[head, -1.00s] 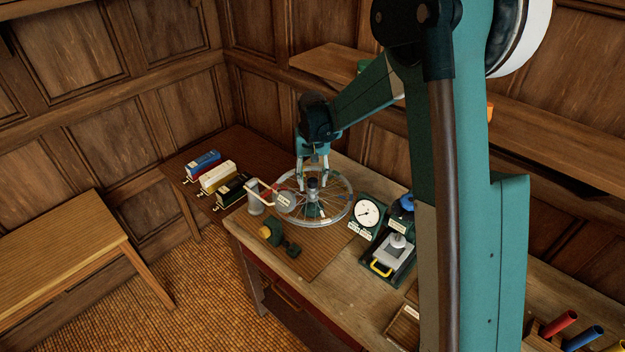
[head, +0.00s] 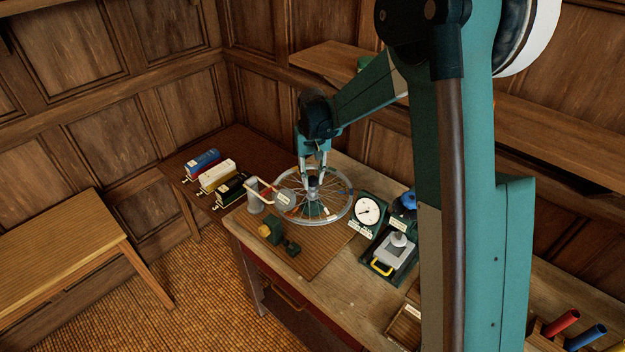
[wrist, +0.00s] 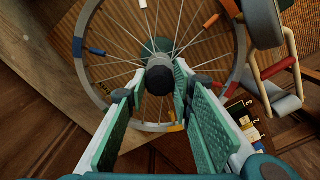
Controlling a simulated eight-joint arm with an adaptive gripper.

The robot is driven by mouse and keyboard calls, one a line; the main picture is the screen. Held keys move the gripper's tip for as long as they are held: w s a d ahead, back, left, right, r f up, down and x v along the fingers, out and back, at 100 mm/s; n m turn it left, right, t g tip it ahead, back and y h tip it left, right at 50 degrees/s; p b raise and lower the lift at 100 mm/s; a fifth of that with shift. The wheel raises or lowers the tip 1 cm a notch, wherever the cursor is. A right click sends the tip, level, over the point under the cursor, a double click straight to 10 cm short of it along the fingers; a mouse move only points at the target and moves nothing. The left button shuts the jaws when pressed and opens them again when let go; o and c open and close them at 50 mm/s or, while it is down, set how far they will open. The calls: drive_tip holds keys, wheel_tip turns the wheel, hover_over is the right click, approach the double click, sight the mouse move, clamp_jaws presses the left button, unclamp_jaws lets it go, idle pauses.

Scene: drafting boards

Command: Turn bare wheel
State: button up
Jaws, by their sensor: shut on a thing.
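The bare wheel (head: 310,222) lies flat over the workbench, with a grey rim, thin spokes and a few coloured marks. In the wrist view its rim (wrist: 85,72) rings my gripper, with orange and blue pieces on the spokes. A dark round hub knob (wrist: 158,72) stands at its centre. My gripper (head: 313,180) points down over the wheel's middle, its fingers drawn in on the hub knob. In the wrist view the fingertips (wrist: 160,82) press on both sides of the knob. The lower part of the hub is partly hidden.
A white-and-red bracket (head: 262,190) and disc stand close to the wheel's left rim. A round dial gauge (head: 368,211) stands close on the right, beside a press-like device (head: 391,256). A yellow-knobbed green device (head: 270,231) sits in front.

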drive_tip(key=n+b, duration=0.3)
drive_tip(key=n, duration=0.2)
drive_tip(key=shift+f, duration=0.15)
drive_tip(key=n+b, duration=0.1)
drive_tip(key=n, duration=0.4)
drive_tip(key=shift+d+b, duration=0.1)
drive_tip(key=shift+b, duration=0.3)
drive_tip(key=o, duration=1.2)
drive_tip(key=shift+r, duration=0.2)
drive_tip(key=shift+r, duration=5.95)
